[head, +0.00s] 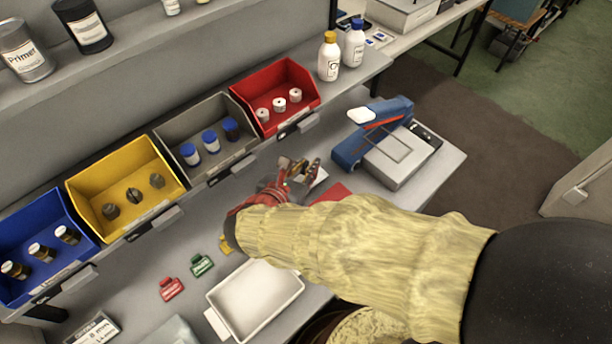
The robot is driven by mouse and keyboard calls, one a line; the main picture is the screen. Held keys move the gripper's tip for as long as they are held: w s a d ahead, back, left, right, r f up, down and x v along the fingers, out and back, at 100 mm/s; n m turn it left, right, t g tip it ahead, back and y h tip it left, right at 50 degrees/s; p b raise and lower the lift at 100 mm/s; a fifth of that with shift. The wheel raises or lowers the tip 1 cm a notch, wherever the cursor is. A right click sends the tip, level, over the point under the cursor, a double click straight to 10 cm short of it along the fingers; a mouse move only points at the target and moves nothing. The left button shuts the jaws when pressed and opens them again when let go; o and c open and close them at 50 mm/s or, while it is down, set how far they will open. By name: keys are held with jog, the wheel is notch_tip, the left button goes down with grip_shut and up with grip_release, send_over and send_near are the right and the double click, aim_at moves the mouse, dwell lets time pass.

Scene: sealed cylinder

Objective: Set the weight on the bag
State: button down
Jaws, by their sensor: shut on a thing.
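My gripper (298,171), with red and dark fingers, is at the end of my arm, over the grey worktop left of the blue sealing machine. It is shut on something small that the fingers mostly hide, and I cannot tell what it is. Several small dark grey pieces (134,195) that may be weights stand in the yellow bin (168,197). I cannot clearly make out the bag. A pale flat sheet (174,333) at the bottom edge may be one. A red flat piece (331,193) and a pale patch (319,180) lie beside the gripper, partly covered.
The blue and white machine (396,158) stands at the right of the worktop. A white tray (213,322) and red (171,288) and green (201,265) tags lie in front. Blue, grey and red bins line the back. Two bottles (328,57) stand on the shelf.

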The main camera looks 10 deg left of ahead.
aim_at(306, 167)
jog(key=w+f, duration=0.1)
jog(key=f, duration=0.1)
jog(key=w+f+b, duration=0.1)
jog(key=w+f, duration=0.1)
jog(key=shift+a, duration=0.15)
jog(key=shift+w+f+b, duration=0.15)
jog(key=shift+f+b, duration=0.5)
jog(key=shift+f, duration=0.25)
jog(key=shift+w+f+b, duration=0.15)
jog(key=shift+f+b, duration=0.45)
jog(key=shift+f, duration=0.25)
jog(key=shift+f, duration=0.2)
jog(key=c, duration=1.7)
grip_release()
